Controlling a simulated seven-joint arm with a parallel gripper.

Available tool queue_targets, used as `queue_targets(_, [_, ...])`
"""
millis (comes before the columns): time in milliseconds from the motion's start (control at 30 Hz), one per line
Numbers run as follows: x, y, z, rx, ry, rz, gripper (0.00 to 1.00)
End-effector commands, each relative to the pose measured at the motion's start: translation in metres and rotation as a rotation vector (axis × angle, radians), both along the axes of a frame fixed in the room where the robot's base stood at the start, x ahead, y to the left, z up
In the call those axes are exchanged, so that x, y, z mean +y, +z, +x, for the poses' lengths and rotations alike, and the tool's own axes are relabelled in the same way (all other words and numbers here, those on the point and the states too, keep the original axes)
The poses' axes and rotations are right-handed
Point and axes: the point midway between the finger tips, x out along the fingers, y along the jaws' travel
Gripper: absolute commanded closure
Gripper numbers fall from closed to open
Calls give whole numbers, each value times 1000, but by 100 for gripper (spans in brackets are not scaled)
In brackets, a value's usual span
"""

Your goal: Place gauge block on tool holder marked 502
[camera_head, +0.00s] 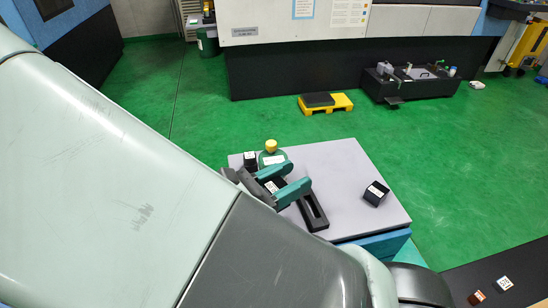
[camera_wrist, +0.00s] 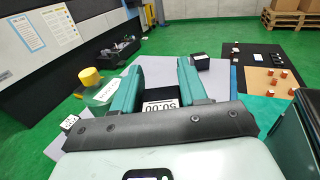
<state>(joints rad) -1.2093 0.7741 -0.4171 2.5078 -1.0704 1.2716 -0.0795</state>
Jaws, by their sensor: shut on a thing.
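My gripper (camera_head: 288,178) has two teal fingers and is over the grey table. It is shut on the gauge block (camera_wrist: 162,105), a dark block whose white label seems to read 50.00, upside down in the wrist view. In the head view its label shows between the fingers (camera_head: 273,186). No marking 502 is readable. A black block with a white label (camera_head: 375,194) stands at the table's right; it also shows in the wrist view (camera_wrist: 201,61). Another black block with a white label (camera_head: 250,159) stands at the far left. I cannot tell which is the tool holder.
A green piece with a yellow knob (camera_head: 271,147) stands behind my gripper. A long black slotted frame (camera_head: 313,212) lies close to its right. The grey table top (camera_head: 335,165) is clear between the frame and the right block. A yellow pallet (camera_head: 340,102) stands on the floor beyond.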

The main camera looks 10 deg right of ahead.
Motion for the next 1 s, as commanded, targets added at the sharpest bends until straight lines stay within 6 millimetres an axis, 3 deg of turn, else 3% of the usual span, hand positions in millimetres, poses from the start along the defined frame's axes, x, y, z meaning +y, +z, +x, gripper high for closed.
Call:
queue_targets(300, [-1,-36,0,0,-1,-4,100])
queue_targets(733, [-1,-43,0,-1,-1,-2,100])
queue_targets(767, [0,-44,0,0,0,1,56])
queue_targets(833, [0,-43,0,0,0,1,47])
queue_targets(1000, [0,-43,0,0,0,0,47])
